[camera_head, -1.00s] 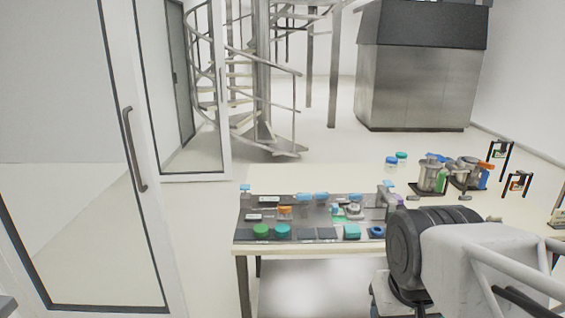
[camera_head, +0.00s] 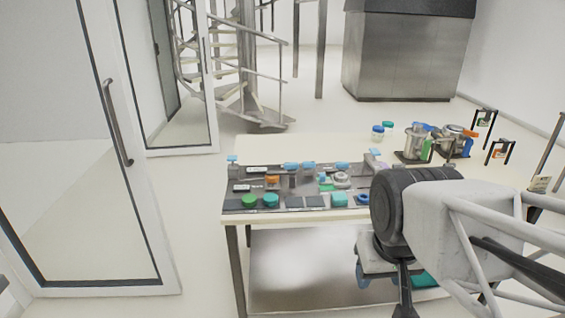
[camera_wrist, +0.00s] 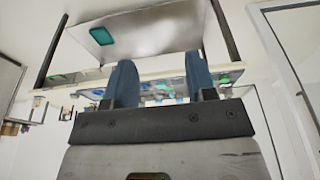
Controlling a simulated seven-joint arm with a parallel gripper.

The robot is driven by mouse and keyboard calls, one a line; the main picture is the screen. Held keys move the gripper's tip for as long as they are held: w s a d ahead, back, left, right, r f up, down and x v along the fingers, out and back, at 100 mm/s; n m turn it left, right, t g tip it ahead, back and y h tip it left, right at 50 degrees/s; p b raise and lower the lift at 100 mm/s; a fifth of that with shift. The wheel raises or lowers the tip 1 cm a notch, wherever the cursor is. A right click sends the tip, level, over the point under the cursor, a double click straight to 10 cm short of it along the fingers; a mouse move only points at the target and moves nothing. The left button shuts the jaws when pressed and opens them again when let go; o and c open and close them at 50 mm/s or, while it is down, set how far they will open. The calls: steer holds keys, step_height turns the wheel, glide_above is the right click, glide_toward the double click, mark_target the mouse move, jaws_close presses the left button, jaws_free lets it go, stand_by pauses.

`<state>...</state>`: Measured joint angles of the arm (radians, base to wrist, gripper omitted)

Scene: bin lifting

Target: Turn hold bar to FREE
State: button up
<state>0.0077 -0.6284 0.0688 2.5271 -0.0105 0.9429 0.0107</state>
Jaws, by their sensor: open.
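The grey control panel (camera_head: 315,202) lies along the front of the table, with several coloured knobs, blue-topped parts and small labels. I cannot tell which part is the hold bar, and no FREE marking is readable. A green knob (camera_head: 249,200) and a teal knob (camera_head: 271,200) sit at its front left. My gripper (camera_wrist: 161,78) shows in the wrist view with two blue fingers spread apart and nothing between them. The panel's coloured parts appear small beyond the fingers, apart from them. In the head view, my arm covers the panel's right end.
The table (camera_head: 270,147) has clear top behind the panel. Metal pots (camera_head: 415,143) and blue-lidded jars (camera_head: 378,132) stand at back right. A lower shelf (camera_head: 295,270) lies below, with a teal item (camera_head: 425,280). A glass door (camera_head: 85,150) stands left.

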steer(key=w+r+n, duration=0.2)
steer(key=w+r, duration=0.1)
steer(key=w, duration=0.5)
steer(key=w+r+n, duration=0.2)
steer(key=w+r, duration=0.1)
steer(key=w, duration=0.5)
steer(key=n+g, duration=0.3)
steer(key=n, duration=1.1)
glide_above(292, 163)
steer(key=f, duration=1.3)
steer(key=shift+s+d+f, duration=0.15)
steer(key=shift+s+f, duration=0.2)
steer(key=shift+f, duration=0.05)
steer(key=shift+w+f, duration=0.45)
steer(key=shift+w, duration=0.05)
steer(key=shift+f, duration=0.1)
steer(key=shift+f, duration=3.75)
